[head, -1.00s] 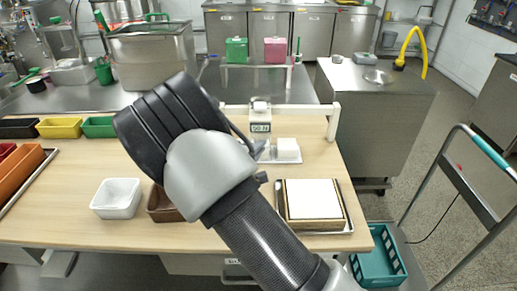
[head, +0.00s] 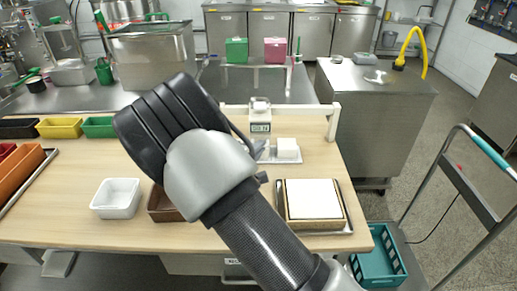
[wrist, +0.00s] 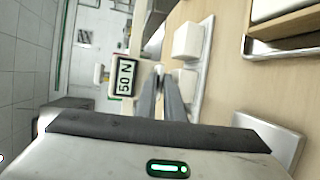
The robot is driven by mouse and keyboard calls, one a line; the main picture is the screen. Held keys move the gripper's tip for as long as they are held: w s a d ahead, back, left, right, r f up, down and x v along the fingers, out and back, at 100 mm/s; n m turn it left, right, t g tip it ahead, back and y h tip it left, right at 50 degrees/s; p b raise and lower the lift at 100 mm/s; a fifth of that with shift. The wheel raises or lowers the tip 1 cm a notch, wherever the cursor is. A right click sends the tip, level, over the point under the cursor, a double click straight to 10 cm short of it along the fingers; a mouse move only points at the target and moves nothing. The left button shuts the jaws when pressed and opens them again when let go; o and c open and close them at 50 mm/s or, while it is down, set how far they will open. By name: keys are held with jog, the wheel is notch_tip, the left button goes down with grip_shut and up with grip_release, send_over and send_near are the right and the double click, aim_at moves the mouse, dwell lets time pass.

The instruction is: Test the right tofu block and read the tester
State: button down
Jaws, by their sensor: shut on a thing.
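The tester (head: 260,113) is a white unit with a dark-on-light display, hanging on a white rail frame above the table. Its display (wrist: 125,78) looks like 50 N, turned sideways, in the wrist view. The right tofu block (head: 286,146) is a white cube on a white tray; it also shows in the wrist view (wrist: 188,40). The left tofu block (wrist: 187,82) is partly hidden behind my fingers. My gripper (wrist: 159,70) is shut beside the tester, its fingertips close together on a small light part that seems to belong to it. The contact is mostly hidden.
A framed white slab (head: 313,198) on a metal tray stands at the table's front right. A white tub (head: 117,198) and a brown tub (head: 162,205) stand left of it. Yellow and green bins line the left back. Bare wood lies left of the tester.

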jog(key=d, duration=0.9)
jog(key=shift+d+p, duration=0.3)
jog(key=shift+p, duration=0.05)
jog(key=c, duration=1.9)
grip_release()
jog(key=shift+o, duration=0.2)
jog(key=p+v, duration=0.2)
jog(key=v, duration=1.5)
jog(key=shift+s+a, duration=0.15)
jog(key=shift+s, duration=0.05)
